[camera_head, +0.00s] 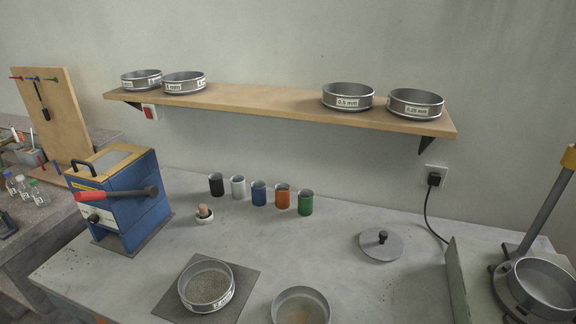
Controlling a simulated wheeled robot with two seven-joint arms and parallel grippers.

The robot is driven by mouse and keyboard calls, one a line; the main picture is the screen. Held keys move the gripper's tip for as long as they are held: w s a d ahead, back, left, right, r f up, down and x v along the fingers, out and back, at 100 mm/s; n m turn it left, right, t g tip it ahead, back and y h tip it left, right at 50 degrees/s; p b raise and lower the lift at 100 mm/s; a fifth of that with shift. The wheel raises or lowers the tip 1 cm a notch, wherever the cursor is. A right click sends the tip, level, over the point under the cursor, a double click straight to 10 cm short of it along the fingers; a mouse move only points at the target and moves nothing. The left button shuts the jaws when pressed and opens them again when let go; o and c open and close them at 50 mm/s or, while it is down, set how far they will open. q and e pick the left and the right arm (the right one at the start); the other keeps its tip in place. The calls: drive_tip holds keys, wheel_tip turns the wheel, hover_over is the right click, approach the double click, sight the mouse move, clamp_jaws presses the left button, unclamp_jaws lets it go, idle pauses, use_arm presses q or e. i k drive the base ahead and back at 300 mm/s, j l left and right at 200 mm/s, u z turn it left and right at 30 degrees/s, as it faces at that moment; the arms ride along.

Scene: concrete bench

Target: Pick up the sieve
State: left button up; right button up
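A round metal sieve (207,288) with a white label stands on a dark square mat (243,281) at the front of the bench. It holds grey-brown grains, and its label is not readable. Several more sieves stand on the wooden shelf: two at the left (142,79) (184,83), one marked 0.5 mm (347,97) and one marked 0.25 mm (415,103) at the right. Which sieve the task means I cannot tell. Neither of my grippers is in view.
A metal pan (301,307) with brownish residue is cut by the bottom edge. A lid (381,245) lies right of centre. Coloured cups (259,194) and a small mortar (204,214) stand behind. A blue machine (125,205) is left; a shaker with a round pan (541,286) is right.

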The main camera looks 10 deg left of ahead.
sight(206, 286)
drive_tip(key=k+l+z, duration=0.1)
drive_tip(key=z, duration=1.15)
drive_tip(key=u, duration=2.2)
